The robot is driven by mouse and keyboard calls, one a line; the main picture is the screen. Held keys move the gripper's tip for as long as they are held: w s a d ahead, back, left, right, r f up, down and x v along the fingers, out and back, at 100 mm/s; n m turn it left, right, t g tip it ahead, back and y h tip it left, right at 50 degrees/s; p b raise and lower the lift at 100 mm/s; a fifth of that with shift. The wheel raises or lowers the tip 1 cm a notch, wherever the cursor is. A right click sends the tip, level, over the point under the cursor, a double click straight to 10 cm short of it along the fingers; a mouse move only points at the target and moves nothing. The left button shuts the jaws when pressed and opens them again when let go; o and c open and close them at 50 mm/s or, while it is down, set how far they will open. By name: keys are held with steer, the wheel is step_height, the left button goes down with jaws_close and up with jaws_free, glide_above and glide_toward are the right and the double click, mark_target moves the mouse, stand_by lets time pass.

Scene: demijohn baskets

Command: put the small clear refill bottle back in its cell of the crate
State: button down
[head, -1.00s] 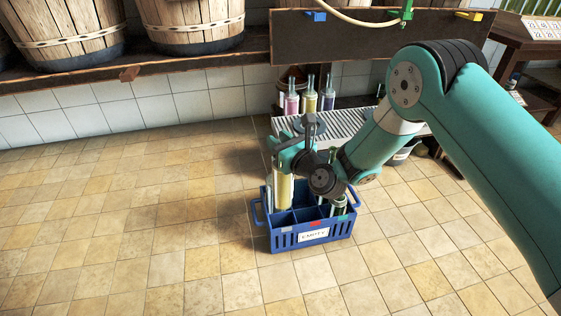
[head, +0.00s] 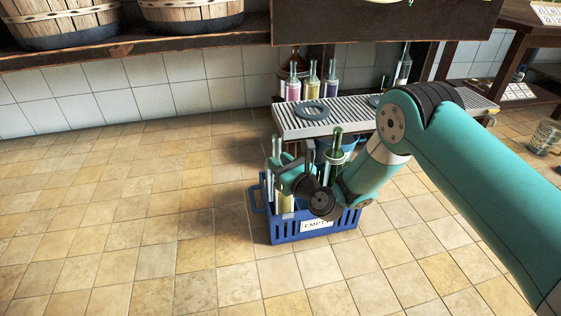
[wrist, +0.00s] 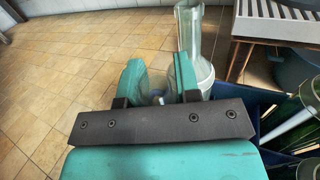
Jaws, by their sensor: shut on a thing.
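The blue crate (head: 283,233), labelled EMPTY, stands on the floor; its wall shows at the right of the wrist view (wrist: 262,87). My gripper (head: 287,170) is over its left part. In the wrist view my gripper (wrist: 157,88) is shut on a clear glass thing (wrist: 156,98), apparently the small clear refill bottle, mostly hidden by the fingers. A taller clear bottle (wrist: 190,35) stands just beyond the right finger. A green-necked bottle (head: 336,146) is at the crate's right back. My wrist hides most cells, so I cannot tell the held bottle's height over the crate.
A ribbed metal rack (head: 350,118) is behind the crate, with a grey ring (head: 312,110) on it and several coloured bottles (head: 312,82) behind. A blue bucket (head: 322,148) is close behind the crate. The tiled floor to the left (head: 140,210) is clear.

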steer(key=shift+f+b, duration=1.2)
steer(key=shift+f, duration=0.85)
steer(key=c, duration=0.8)
jaws_free()
